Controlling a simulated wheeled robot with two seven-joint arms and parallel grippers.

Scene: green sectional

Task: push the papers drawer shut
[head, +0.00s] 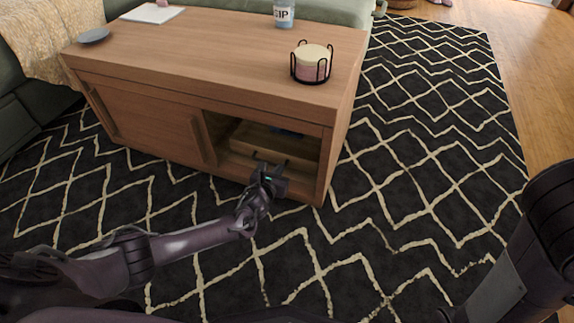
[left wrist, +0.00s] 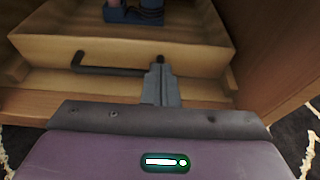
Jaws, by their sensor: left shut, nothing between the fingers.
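The papers drawer (head: 258,142) is a light wooden drawer inside the open right-hand compartment of the wooden coffee table (head: 200,92). In the left wrist view, the drawer front (left wrist: 110,52) has a dark bar handle (left wrist: 105,71), and a dark blue item (left wrist: 135,14) lies inside. My left gripper (head: 268,168) is shut and empty at the compartment opening. In the left wrist view, my left gripper (left wrist: 159,72) points at the drawer front by the right end of the handle. I cannot tell whether it touches. My right gripper is out of view.
On the tabletop are a candle in a black wire holder (head: 311,63), a labelled jar (head: 284,14), a grey dish (head: 94,36) and white paper (head: 152,14). The patterned rug (head: 400,150) is clear right of the table. A green sofa (head: 15,110) stands left.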

